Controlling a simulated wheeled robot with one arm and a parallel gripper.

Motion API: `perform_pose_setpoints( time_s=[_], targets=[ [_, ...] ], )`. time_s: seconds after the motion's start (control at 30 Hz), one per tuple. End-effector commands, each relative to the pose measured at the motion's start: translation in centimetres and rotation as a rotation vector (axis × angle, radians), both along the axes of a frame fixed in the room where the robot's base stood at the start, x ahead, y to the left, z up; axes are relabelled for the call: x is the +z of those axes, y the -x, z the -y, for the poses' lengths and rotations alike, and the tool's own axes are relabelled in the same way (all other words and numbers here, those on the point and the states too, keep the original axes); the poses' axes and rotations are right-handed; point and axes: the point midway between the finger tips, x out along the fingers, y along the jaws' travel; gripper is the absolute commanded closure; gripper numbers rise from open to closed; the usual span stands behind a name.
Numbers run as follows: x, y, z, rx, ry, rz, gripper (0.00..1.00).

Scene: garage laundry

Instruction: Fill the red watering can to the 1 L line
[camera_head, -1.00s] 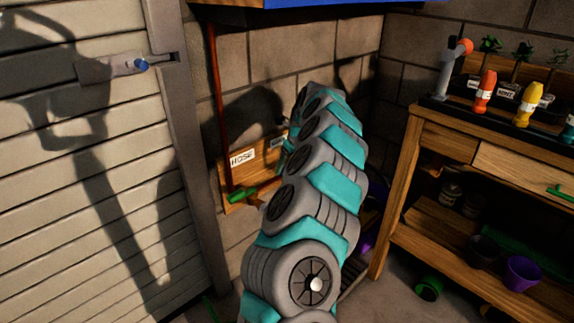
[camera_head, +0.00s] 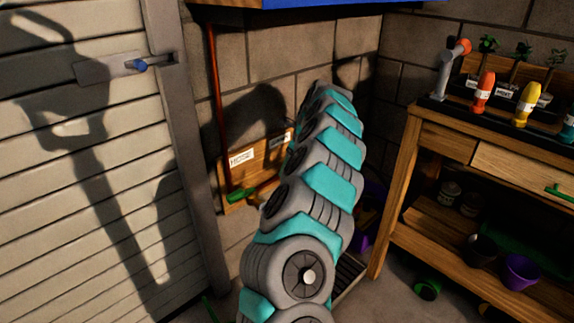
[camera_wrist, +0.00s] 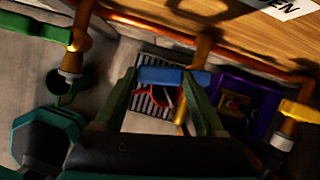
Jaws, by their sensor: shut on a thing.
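In the wrist view my gripper (camera_wrist: 172,86) is shut on a blue tap lever (camera_wrist: 173,76), which lies across its fingertips. A brass spout (camera_wrist: 180,110) shows just below the lever, between the fingers. A red curved shape (camera_wrist: 156,97) lies lower down over a floor grate (camera_wrist: 144,98). It may be part of the red watering can, but most of it is hidden. Its 1 L line and any water cannot be made out. In the head view my arm hides the gripper, the blue lever and the can.
A green-levered tap (camera_wrist: 40,28) is on the left and a yellow-levered one (camera_wrist: 300,112) on the right. A purple container (camera_wrist: 245,105) stands lower right. In the head view, a wooden board labelled HOSE (camera_head: 230,178) is on the wall and a workbench (camera_head: 425,140) stands at right.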

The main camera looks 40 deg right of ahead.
Motion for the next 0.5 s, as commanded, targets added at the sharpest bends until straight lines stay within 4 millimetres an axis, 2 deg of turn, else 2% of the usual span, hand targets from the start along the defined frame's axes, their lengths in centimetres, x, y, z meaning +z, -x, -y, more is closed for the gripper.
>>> perform_pose_setpoints(
  time_s=[0.4,0.43,0.5],
  targets=[
    [-0.03,0.19,0.06,0.039,0.000,0.001,1.00],
    [-0.03,0.19,0.06,0.039,0.000,0.001,0.26],
    [-0.02,0.19,0.06,0.039,0.000,0.001,0.18]
  ],
)
